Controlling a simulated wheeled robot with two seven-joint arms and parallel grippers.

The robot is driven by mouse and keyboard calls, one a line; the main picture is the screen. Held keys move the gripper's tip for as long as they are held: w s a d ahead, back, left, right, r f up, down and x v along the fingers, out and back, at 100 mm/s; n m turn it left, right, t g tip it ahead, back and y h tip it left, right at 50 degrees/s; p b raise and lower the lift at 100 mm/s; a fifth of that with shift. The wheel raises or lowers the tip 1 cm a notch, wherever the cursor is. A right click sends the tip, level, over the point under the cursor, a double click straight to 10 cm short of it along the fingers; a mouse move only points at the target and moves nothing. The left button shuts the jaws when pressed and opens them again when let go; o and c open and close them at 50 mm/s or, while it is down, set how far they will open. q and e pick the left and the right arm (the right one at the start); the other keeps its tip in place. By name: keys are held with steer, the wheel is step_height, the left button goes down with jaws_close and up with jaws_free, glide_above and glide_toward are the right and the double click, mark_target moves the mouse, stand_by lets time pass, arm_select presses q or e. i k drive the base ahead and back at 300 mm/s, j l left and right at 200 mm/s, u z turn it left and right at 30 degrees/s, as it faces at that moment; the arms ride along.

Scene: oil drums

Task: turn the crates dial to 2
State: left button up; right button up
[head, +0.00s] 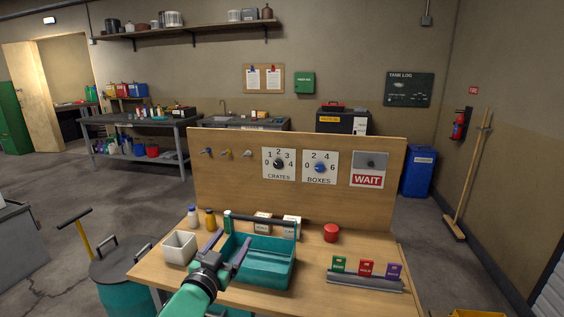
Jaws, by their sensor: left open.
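The crates dial (279,163) is a black knob on a white plate marked 0 to 4, with CRATES below it. It is mounted on the upright wooden board; its pointer is too small to read. The boxes dial (320,168), a blue knob on a similar plate, is just right of it. My left gripper (234,240) comes in from the bottom, open, over the left part of the teal tote. It is well below and left of the crates dial and touches neither dial. My right gripper is not in view.
A WAIT sign (369,170) and several hooks are on the board.

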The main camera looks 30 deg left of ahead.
mark_target(277, 164)
steer(key=i+j, duration=0.2)
steer(key=i, duration=0.15)
steer(key=i+j, duration=0.2)
steer(key=i, duration=0.15)
steer(key=i+j, duration=0.15)
steer(key=i, duration=0.2)
